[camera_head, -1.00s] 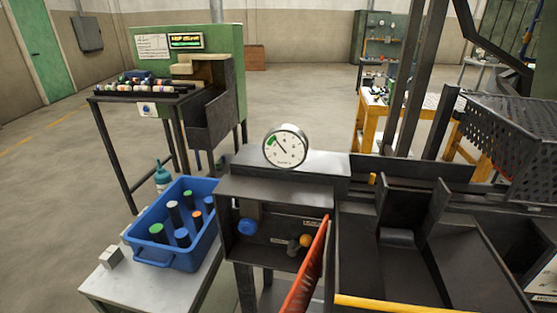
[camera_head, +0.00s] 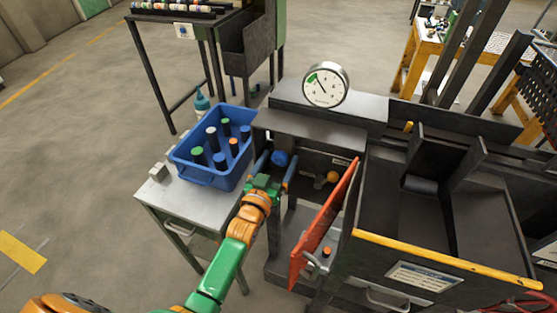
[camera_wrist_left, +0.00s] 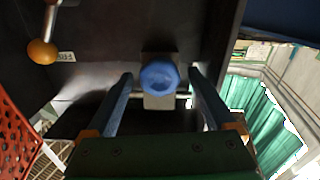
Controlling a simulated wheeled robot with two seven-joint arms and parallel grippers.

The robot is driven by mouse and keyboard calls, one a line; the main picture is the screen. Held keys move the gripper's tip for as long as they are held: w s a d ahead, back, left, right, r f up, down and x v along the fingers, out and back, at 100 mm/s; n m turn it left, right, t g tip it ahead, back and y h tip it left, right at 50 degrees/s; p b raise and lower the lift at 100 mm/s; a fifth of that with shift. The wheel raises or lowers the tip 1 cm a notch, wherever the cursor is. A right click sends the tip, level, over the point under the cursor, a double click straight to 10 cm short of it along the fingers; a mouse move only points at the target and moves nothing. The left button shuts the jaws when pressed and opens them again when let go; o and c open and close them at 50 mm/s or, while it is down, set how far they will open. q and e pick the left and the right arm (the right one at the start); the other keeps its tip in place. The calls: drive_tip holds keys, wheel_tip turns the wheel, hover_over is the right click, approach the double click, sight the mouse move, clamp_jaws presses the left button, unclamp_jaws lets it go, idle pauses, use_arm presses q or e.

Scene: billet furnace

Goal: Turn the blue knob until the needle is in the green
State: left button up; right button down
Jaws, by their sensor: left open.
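The blue knob (camera_head: 281,158) is inside the open dark cabinet (camera_head: 318,137), below the gauge. My left gripper (camera_head: 276,168) is in front of it and open. In the left wrist view, the knob (camera_wrist_left: 159,77) shows between the two fingertips (camera_wrist_left: 160,84), with a gap on each side, so the fingers do not appear to grip it. The round white gauge (camera_head: 325,86) stands on top of the cabinet. Its dark needle points up and left, close to the green sector and apparently just right of it. My right gripper is not in view.
The orange-red door (camera_head: 325,232) hangs open at the cabinet's right. A yellow-orange ball-ended lever (camera_head: 333,177) is right of the knob inside. A blue bin (camera_head: 203,178) with several cylinders stands on a table at the left, beside a small metal block (camera_head: 158,171).

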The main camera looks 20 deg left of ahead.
use_arm(q)
drive_tip(key=c, duration=1.4)
drive_tip(key=m, duration=0.2)
drive_tip(key=shift+m, duration=0.4)
drive_tip(key=o, duration=1.4)
drive_tip(key=s, duration=0.7)
drive_tip(key=shift+a, duration=0.1)
